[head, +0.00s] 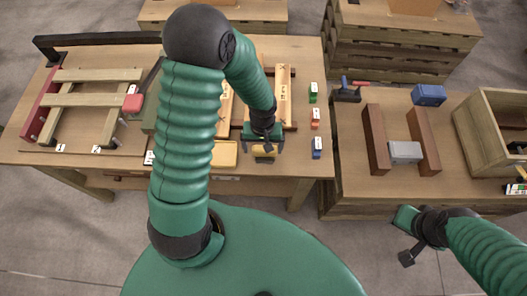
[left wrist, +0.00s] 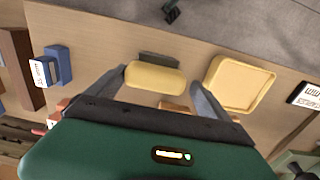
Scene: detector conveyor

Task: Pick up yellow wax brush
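The yellow wax brush (left wrist: 155,79) is a rounded yellow block with a dark grey strip along one side. It lies on the wooden table, and in the head view it (head: 264,153) shows near the table's front edge, under my left gripper (head: 263,147). In the left wrist view my left gripper (left wrist: 158,80) is open, with one finger near each end of the brush. I cannot tell if the fingers touch it.
A yellow tray (left wrist: 240,83) lies close beside the brush. A blue block (head: 317,148) with a label stands on its other side. Long wooden pieces (head: 283,97) lie behind. A second table (head: 349,180) to the right holds a grey box (head: 405,152) and a wooden crate (head: 478,138).

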